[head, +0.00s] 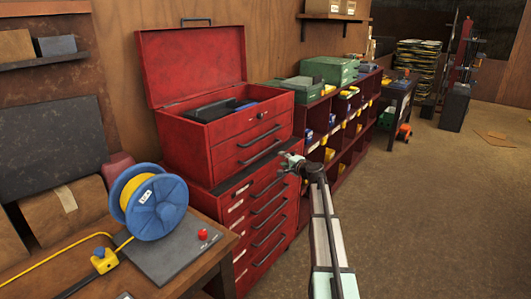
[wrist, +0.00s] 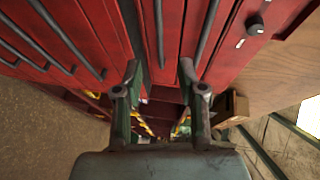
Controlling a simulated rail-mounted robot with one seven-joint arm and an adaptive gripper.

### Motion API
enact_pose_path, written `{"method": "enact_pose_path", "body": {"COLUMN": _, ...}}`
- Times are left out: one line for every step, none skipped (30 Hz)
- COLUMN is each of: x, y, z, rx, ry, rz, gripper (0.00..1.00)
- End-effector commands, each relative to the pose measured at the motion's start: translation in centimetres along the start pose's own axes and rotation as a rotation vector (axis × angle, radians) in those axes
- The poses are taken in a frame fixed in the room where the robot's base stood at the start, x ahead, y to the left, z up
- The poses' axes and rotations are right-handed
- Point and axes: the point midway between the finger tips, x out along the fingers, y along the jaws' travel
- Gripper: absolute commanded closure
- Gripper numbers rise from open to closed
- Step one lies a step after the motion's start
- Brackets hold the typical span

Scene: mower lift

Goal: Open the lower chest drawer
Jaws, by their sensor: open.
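The red tool chest (head: 185,140) sits on a red drawer cabinet with its lid up. Its front has an upper drawer handle (head: 259,136) and a lower drawer handle (head: 262,152), and the lower drawer looks shut. My gripper (head: 292,162) is near the chest's lower right front corner, by the right end of the lower handle. In the wrist view my gripper (wrist: 161,70) is open and empty. The lower handle (wrist: 160,32) lies in line with the gap between its fingers, and the upper handle (wrist: 207,35) is to the right. I cannot tell the distance to the handle.
The cabinet below has several drawers with dark handles (head: 268,212). A workbench with a blue cable reel (head: 155,205) stands at the left front. Red shelves with bins (head: 345,120) run along the wall behind my gripper. The brown floor (head: 430,200) at right is clear.

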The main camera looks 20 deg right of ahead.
Motion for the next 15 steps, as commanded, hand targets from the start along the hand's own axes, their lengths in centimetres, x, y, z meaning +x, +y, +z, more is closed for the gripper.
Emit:
{"method": "enact_pose_path", "body": {"x": 0.7, "y": -0.1, "z": 0.0, "rx": 0.0, "ry": -0.002, "rz": 0.001, "gripper": 0.6}}
{"method": "enact_pose_path", "body": {"x": 1.1, "y": -0.1, "z": 0.0, "rx": 0.0, "ry": -0.002, "rz": 0.001, "gripper": 0.6}}
{"method": "enact_pose_path", "body": {"x": 1.7, "y": -0.2, "z": -0.1, "rx": 0.0, "ry": -0.003, "rz": 0.001, "gripper": 0.6}}
{"method": "enact_pose_path", "body": {"x": 2.2, "y": -0.2, "z": -0.1, "rx": 0.0, "ry": -0.003, "rz": 0.001, "gripper": 0.6}}
{"method": "enact_pose_path", "body": {"x": 2.7, "y": -0.2, "z": -0.1, "rx": 0.0, "ry": -0.003, "rz": 0.002, "gripper": 0.6}}
{"method": "enact_pose_path", "body": {"x": 3.5, "y": -0.2, "z": -0.1, "rx": 0.001, "ry": -0.003, "rz": 0.002, "gripper": 0.6}}
{"method": "enact_pose_path", "body": {"x": 4.1, "y": -0.2, "z": -0.1, "rx": 0.001, "ry": -0.003, "rz": 0.002, "gripper": 0.6}}
{"method": "enact_pose_path", "body": {"x": 4.7, "y": -0.2, "z": -0.1, "rx": 0.0, "ry": -0.003, "rz": 0.003, "gripper": 0.6}}
{"method": "enact_pose_path", "body": {"x": 5.6, "y": -0.1, "z": 0.0, "rx": 0.0, "ry": -0.004, "rz": 0.003, "gripper": 0.6}}
{"method": "enact_pose_path", "body": {"x": 6.2, "y": -0.2, "z": -0.1, "rx": -0.001, "ry": -0.004, "rz": 0.003, "gripper": 0.6}}
{"method": "enact_pose_path", "body": {"x": 6.8, "y": -0.2, "z": -0.1, "rx": -0.002, "ry": -0.004, "rz": 0.003, "gripper": 0.6}}
{"method": "enact_pose_path", "body": {"x": 7.5, "y": -0.2, "z": -0.1, "rx": -0.001, "ry": -0.003, "rz": 0.003, "gripper": 0.6}}
{"method": "enact_pose_path", "body": {"x": 8.1, "y": -0.2, "z": -0.1, "rx": -0.001, "ry": -0.003, "rz": 0.003, "gripper": 0.6}}
{"method": "enact_pose_path", "body": {"x": 8.7, "y": -0.2, "z": -0.1, "rx": -0.001, "ry": -0.003, "rz": 0.003, "gripper": 0.6}}
{"method": "enact_pose_path", "body": {"x": 9.6, "y": -0.2, "z": -0.1, "rx": 0.0, "ry": -0.003, "rz": 0.003, "gripper": 0.6}}
